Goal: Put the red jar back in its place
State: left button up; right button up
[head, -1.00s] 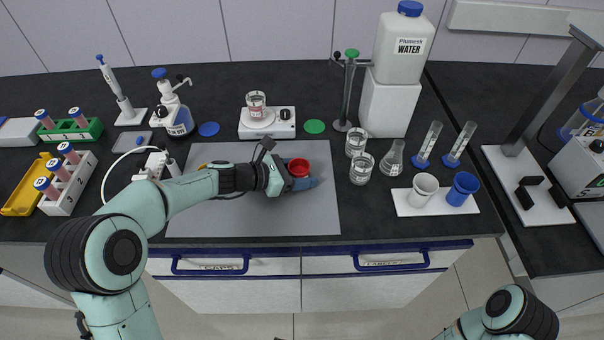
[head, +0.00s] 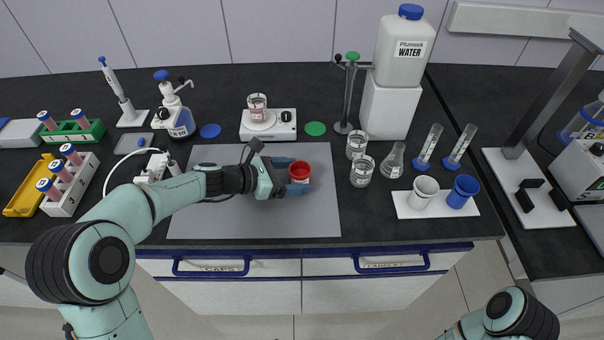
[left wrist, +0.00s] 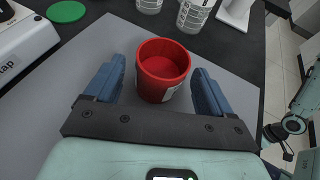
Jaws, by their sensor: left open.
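The red jar (head: 300,171) stands upright and open-topped on the grey mat (head: 250,228). In the left wrist view the red jar (left wrist: 162,70) sits between the tips of my left gripper (left wrist: 157,88), with a visible gap on either side. A white label shows low on its side. My left gripper (head: 297,176) is open, its blue fingers reaching around the jar from the left. My right gripper is not in view; only part of my right arm shows at the bottom right of the head view.
A white tray (head: 403,209) with a white cup and a blue cup stands right of the mat. Glass beakers (head: 362,170) stand near the mat's right edge. A stirrer (head: 246,131) stands behind it, beside a green disc (head: 315,129) and a blue disc (head: 210,131).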

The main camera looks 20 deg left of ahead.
pick_arm(q)
jog(key=v, duration=0.9)
jog(key=shift+p, duration=0.4)
